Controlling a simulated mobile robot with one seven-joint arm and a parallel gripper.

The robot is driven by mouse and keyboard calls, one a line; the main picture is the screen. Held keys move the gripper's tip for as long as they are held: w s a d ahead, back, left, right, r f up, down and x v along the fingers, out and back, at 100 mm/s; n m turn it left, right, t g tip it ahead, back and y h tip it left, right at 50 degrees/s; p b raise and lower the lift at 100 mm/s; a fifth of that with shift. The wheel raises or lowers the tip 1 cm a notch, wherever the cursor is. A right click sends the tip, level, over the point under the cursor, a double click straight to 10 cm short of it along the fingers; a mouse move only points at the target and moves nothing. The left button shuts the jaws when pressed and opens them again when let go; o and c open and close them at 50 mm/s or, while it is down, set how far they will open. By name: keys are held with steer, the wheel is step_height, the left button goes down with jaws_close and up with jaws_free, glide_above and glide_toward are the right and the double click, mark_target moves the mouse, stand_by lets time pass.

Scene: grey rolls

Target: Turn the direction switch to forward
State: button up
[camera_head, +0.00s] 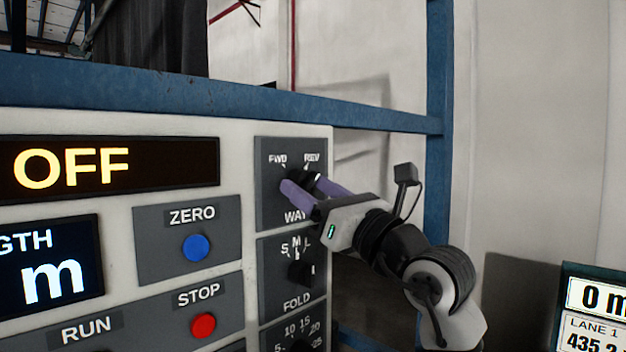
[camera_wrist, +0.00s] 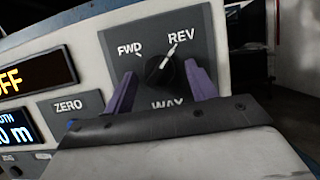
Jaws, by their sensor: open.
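The direction switch is a black rotary knob (camera_wrist: 162,72) on a dark grey plate marked FWD, REV and WAY. In the wrist view its white pointer line aims up and right toward REV. In the head view the knob (camera_head: 303,180) is partly hidden behind the fingers. My gripper (camera_head: 308,189) is open at the WAY plate, its two purple fingers on either side of the knob. In the wrist view the fingers of my gripper (camera_wrist: 162,88) stand left and right of the knob, with a visible gap at the left; contact at the right cannot be told.
The FOLD knob (camera_head: 301,272) sits just below. A blue ZERO button (camera_head: 196,248) and a red STOP button (camera_head: 203,325) are to the left. The display (camera_head: 110,168) reads OFF. A blue frame post (camera_head: 439,120) stands to the right.

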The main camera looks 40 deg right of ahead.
steer(key=shift+w, duration=0.15)
steer(key=shift+c, duration=0.3)
steer(key=c, duration=0.9)
